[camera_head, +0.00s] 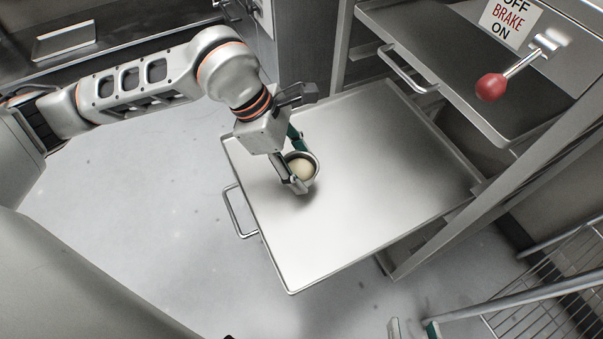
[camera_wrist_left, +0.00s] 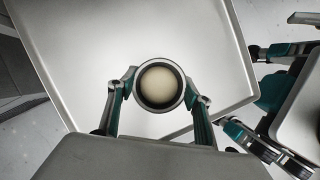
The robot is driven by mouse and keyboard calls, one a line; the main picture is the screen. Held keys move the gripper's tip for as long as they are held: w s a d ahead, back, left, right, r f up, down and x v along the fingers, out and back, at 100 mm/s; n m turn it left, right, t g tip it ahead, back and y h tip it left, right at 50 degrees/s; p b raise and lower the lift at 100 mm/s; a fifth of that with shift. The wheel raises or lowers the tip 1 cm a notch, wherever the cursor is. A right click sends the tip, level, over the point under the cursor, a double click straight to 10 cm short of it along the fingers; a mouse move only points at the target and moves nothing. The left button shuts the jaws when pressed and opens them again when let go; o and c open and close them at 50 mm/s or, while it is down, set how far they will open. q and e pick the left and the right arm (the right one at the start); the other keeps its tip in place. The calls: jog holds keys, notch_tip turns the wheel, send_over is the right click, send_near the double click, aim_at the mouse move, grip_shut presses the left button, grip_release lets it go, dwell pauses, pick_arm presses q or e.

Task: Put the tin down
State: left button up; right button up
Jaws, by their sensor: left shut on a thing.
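The tin (camera_head: 317,166) is a small round metal cup with pale dough (camera_head: 302,169) inside. My left gripper (camera_head: 296,163) is shut on it, one finger on each side. The tin is upright over the left part of a wide metal tray shelf (camera_head: 380,150); whether its base touches the shelf I cannot tell. In the left wrist view the tin (camera_wrist_left: 160,108) sits between the two fingertips, with the dough seen from above. My right gripper (camera_head: 413,329) shows only its fingertips at the bottom edge, apart and empty. It also shows at the right of the left wrist view (camera_wrist_left: 262,118).
The shelf is bare around the tin and has a raised rim and a side handle (camera_head: 233,210). A higher shelf (camera_head: 450,60) and a red-knobbed lever (camera_head: 491,87) are at upper right. A wire rack (camera_head: 550,310) stands at lower right.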

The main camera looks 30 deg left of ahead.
pick_arm(q)
notch_tip(320, 180, down, 4)
jog(key=shift+s+b, duration=0.1)
jog(key=shift+b, duration=0.4)
jog(key=shift+f, duration=0.1)
jog(key=shift+r, duration=0.2)
pick_arm(e)
jog(key=shift+s+a+m+y, duration=0.15)
jog(key=shift+a+m, duration=0.25)
jog(key=shift+a, duration=0.2)
jog(key=shift+s+a+m+y, duration=0.15)
jog(key=shift+a+m, duration=0.25)
jog(key=shift+a, duration=0.15)
pick_arm(q)
jog(key=shift+f, duration=0.15)
pick_arm(e)
jog(key=shift+f, duration=0.1)
pick_arm(q)
jog(key=o, duration=1.1)
pick_arm(e)
jog(key=shift+f, duration=0.1)
